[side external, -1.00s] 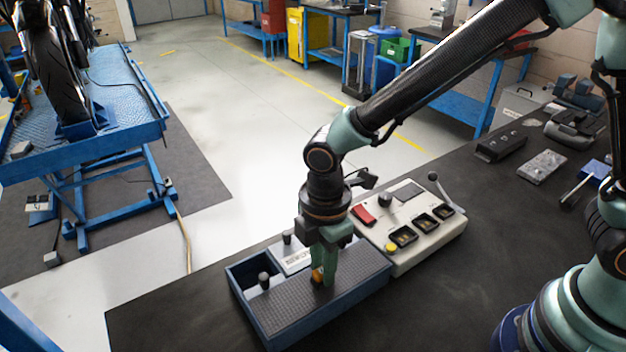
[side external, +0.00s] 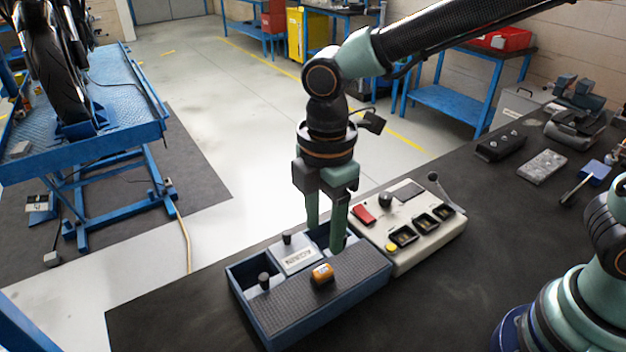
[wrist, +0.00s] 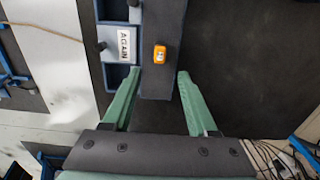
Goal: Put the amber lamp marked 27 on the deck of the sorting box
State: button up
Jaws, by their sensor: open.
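The amber lamp (side external: 322,274) lies on the dark ribbed deck of the sorting box (side external: 345,296), nothing holding it. In the wrist view the lamp (wrist: 159,54) shows a pale mark on its face, too small to read surely. My gripper (side external: 326,240) is above the box, behind and above the lamp, apart from it. A plate reading AGAIN (wrist: 124,44) sits in the box beside the deck.
A cream control panel (side external: 410,232) with a red switch, a yellow button and several dark sockets stands right of the box. A black box (side external: 501,146) and a grey block (side external: 542,167) lie at the bench's back. The dark bench (side external: 430,300) is clear in front.

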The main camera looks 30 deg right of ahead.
jog(key=s+d+r+m+t, duration=0.1)
jog(key=d+r+m, duration=0.3)
jog(key=d+m, duration=0.5)
jog(key=s+d+r+m+t, duration=0.1)
jog(key=d+r+m+t, duration=0.3)
jog(key=d+m, duration=0.5)
jog(key=d, duration=0.4)
jog(key=shift+s+r+t, duration=0.15)
jog(key=shift+s+t, duration=0.05)
jog(key=shift+t, duration=0.1)
jog(key=shift+o, duration=0.4)
